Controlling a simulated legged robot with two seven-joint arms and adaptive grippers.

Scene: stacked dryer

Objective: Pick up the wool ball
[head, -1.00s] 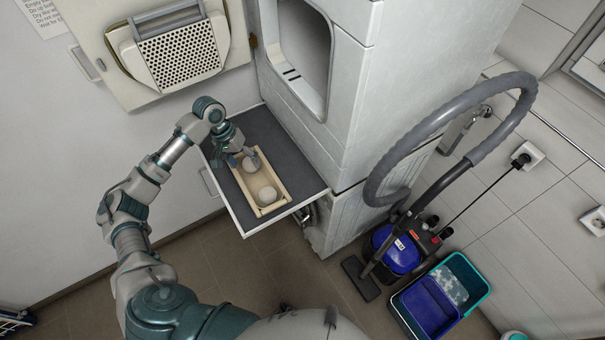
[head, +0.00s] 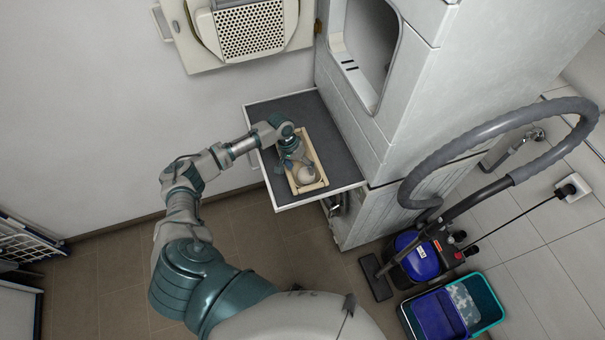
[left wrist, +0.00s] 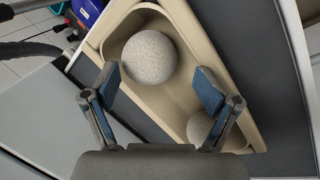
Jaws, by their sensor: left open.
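Two pale grey speckled wool balls lie in a beige tray (head: 323,169) on the dark pull-out shelf. In the head view, the nearer wool ball (head: 306,175) shows just past my left gripper (head: 297,163); the other ball is hidden behind the gripper. In the left wrist view, one wool ball (left wrist: 149,58) sits ahead of the open fingers, near the tray's (left wrist: 178,97) upper end. The second wool ball (left wrist: 200,127) is partly covered by the right-hand finger. My left gripper (left wrist: 158,84) is open and empty above the tray. My right gripper is not seen.
The grey shelf (head: 343,162) juts out from the stacked dryer (head: 345,115). An open door (head: 245,28) hangs above, against the wall. A vacuum cleaner (head: 415,258) and blue and teal buckets (head: 438,315) stand on the floor at right. The floor below the shelf is bare.

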